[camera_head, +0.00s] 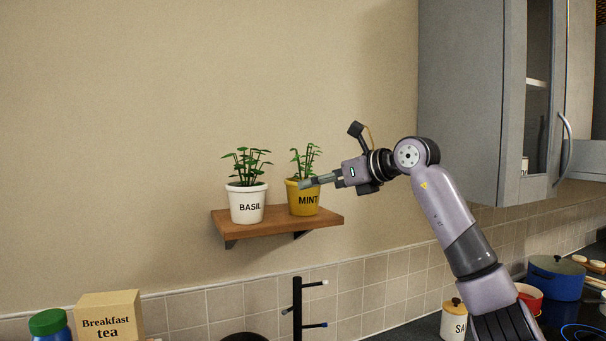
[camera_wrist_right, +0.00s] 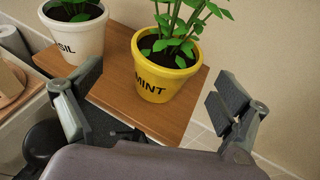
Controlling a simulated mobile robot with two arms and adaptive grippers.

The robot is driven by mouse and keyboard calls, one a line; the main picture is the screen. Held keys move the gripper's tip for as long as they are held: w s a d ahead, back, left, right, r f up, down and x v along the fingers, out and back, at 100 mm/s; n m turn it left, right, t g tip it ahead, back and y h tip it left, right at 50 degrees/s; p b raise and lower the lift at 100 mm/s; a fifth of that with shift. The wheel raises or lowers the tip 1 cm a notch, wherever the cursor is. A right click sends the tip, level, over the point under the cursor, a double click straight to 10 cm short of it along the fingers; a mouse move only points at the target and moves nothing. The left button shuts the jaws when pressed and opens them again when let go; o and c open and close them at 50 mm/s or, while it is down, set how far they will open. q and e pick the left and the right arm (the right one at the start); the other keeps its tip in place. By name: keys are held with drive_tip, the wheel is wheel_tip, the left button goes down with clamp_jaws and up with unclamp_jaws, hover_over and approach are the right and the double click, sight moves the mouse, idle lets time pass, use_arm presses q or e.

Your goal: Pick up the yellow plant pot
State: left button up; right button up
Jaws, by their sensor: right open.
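The yellow plant pot (camera_head: 304,203), marked MINT and holding a green plant, stands upright at the right of a wooden wall shelf (camera_head: 276,222). It also shows in the right wrist view (camera_wrist_right: 161,84), ahead of my fingers and between them. My right gripper (camera_head: 306,183) reaches in from the right and overlaps the pot's upper part in the head view. In the wrist view my right gripper (camera_wrist_right: 149,98) is open, with nothing between the fingertips. I cannot tell that any finger touches the pot. My left gripper is not in view.
A white pot (camera_head: 247,205) marked BASIL stands left of the yellow pot on the shelf. A grey wall cabinet (camera_head: 470,100) hangs at the right. Below are a tea box (camera_head: 108,315), a black rack (camera_head: 297,305) and a blue pot (camera_head: 555,279). The wall above the shelf is clear.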

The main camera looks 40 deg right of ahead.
drive_tip(key=shift+w+p, duration=0.3)
drive_tip(key=shift+w, duration=0.2)
drive_tip(key=x, duration=0.1)
drive_tip(key=p+x, duration=0.2)
drive_tip(key=shift+w+d+f, duration=0.1)
drive_tip(key=shift+w+d, duration=0.2)
drive_tip(key=shift+w, duration=0.05)
drive_tip(key=shift+w+f, duration=0.25)
drive_tip(key=shift+w, duration=0.2)
drive_tip(key=shift+s, duration=0.15)
drive_tip(key=shift+r, duration=0.1)
drive_tip(key=shift+c, duration=0.7)
drive_tip(key=c, duration=1.2)
drive_tip(key=shift+c, duration=0.4)
